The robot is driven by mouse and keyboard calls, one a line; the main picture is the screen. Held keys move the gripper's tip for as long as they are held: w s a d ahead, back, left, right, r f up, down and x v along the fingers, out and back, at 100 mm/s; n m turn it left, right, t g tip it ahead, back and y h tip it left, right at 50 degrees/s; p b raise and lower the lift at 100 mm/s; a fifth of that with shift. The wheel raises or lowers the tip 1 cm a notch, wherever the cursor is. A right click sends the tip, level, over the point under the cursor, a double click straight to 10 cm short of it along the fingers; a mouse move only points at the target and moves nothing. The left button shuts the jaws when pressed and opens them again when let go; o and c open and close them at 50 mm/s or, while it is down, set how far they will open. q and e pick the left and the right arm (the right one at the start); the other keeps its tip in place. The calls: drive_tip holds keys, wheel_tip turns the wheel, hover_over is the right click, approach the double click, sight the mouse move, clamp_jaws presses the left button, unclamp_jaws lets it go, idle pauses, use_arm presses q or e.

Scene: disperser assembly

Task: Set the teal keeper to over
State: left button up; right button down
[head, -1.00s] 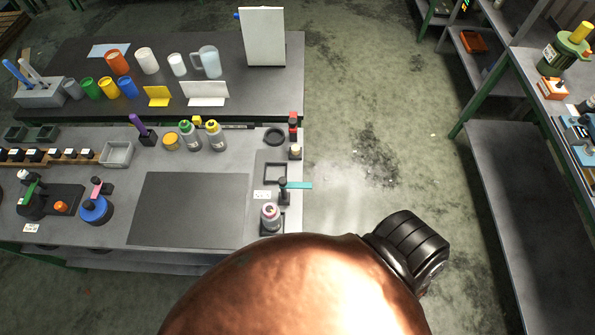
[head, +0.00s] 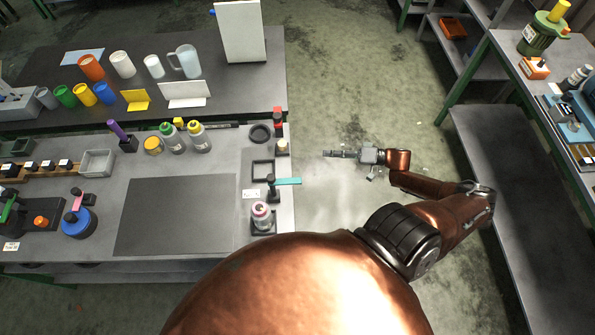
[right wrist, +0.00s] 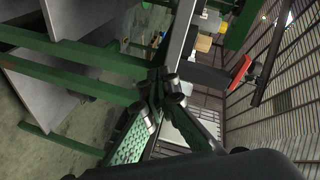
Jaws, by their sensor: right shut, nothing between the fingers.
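The teal keeper (head: 288,181) is a flat teal bar on a dark post (head: 272,187) at the right edge of the grey bench in the head view. It points right and sticks out past the bench edge. My left gripper is not in view.
A red-topped block (head: 278,117) and a black ring (head: 260,133) sit near the bench's back right corner. A square black frame (head: 263,169) lies behind the post. A dark mat (head: 175,215) covers the bench middle. Shelving (head: 510,180) stands to the right, with open floor between.

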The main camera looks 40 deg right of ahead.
drive_tip(key=s+a+r+g+y, duration=0.2)
drive_tip(key=a+r+y, duration=0.1)
drive_tip(key=r, duration=0.4)
drive_tip(key=s+a+r+g+y, duration=0.2)
drive_tip(key=a+r+g+y, duration=0.1)
drive_tip(key=r, duration=0.4)
drive_tip(key=shift+a+y, duration=0.5)
drive_tip(key=shift+a, duration=0.5)
drive_tip(key=w+a, duration=0.1)
drive_tip(key=a, duration=1)
drive_tip(key=shift+w+a+p, duration=0.15)
drive_tip(key=shift+a+p, duration=0.1)
drive_tip(key=shift+p, duration=0.05)
drive_tip(key=shift+f, duration=0.1)
